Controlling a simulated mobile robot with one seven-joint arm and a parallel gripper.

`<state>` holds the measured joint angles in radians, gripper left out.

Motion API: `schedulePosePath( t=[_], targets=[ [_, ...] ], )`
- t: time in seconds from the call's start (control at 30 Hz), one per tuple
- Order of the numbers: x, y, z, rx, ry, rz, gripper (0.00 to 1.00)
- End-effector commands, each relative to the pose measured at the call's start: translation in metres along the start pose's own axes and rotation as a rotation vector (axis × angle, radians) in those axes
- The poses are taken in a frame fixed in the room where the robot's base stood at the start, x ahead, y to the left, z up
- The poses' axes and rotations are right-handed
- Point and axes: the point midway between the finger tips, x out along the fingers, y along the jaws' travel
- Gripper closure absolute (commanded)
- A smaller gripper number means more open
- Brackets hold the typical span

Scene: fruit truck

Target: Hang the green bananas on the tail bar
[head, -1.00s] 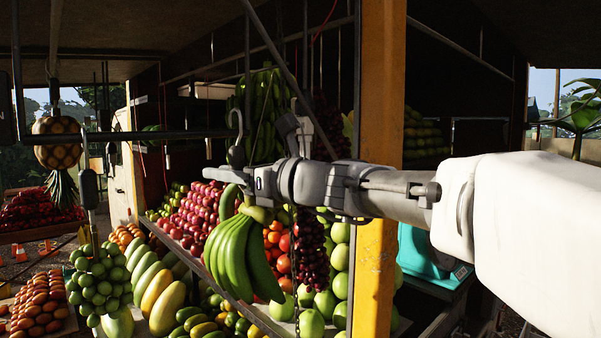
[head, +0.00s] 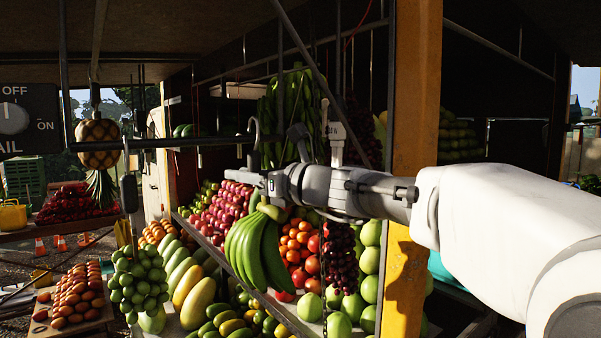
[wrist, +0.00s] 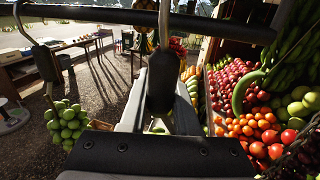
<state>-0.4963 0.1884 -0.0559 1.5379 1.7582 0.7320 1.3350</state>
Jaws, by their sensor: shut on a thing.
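The green bananas (head: 260,250) hang as one bunch below my gripper (head: 256,181), clear of the fruit display behind. My gripper is shut on the dark body of a hanging hook (head: 254,128); in the wrist view that dark body (wrist: 161,82) stands between the jaws. The hook's curved top is at about the height of the dark tail bar (head: 165,143). In the wrist view the bar (wrist: 110,15) crosses the top, and the hook's shank meets it there. I cannot tell whether the hook bears on the bar. Most of the bunch is hidden in the wrist view.
A bunch of round green fruit (head: 138,281) hangs from the bar to the left, and a pineapple (head: 99,143) hangs farther back. A yellow post (head: 413,130) stands close behind my arm. A switch panel (head: 20,118) is at the left edge. Bar space between hook and round fruit looks free.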

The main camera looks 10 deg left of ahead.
Motion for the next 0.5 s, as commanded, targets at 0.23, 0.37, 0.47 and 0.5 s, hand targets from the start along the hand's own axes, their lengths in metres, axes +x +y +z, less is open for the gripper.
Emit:
schedulePosePath(
  t=[0.23,0.37,0.47,0.5],
  targets=[
    [0.015,-0.003,0.005,-0.001,-0.006,0.001,1.0],
    [0.022,-0.005,0.005,-0.001,-0.006,0.0,1.0],
    [0.027,-0.007,0.005,-0.002,-0.006,0.0,1.0],
    [0.029,-0.007,0.005,-0.002,-0.006,0.001,1.0]
  ],
)
